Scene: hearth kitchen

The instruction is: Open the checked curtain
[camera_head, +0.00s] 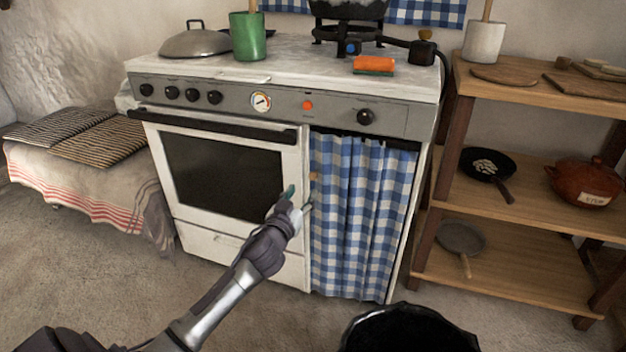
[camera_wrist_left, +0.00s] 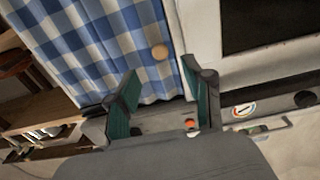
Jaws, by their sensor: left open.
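The blue-and-white checked curtain (camera_head: 360,220) hangs closed across the opening at the right of the stove front. A small tan knob (camera_head: 313,176) sits at its left edge. The curtain fills the upper left of the left wrist view (camera_wrist_left: 90,45), with the round knob (camera_wrist_left: 159,52) on it. My left gripper (camera_head: 298,199) is open and empty, just below the knob in the head view, close to the curtain's left edge. In the wrist view its two green-padded fingers (camera_wrist_left: 160,74) point toward the curtain, with the knob beyond the gap between their tips. My right gripper is not in view.
The white stove's oven door (camera_head: 225,175) is left of the curtain, with a dark handle bar (camera_head: 215,127). A wooden shelf (camera_head: 510,205) with pans stands at the right. A black open-topped container (camera_head: 410,330) is on the floor in front. A cloth-covered bench (camera_head: 85,180) is at left.

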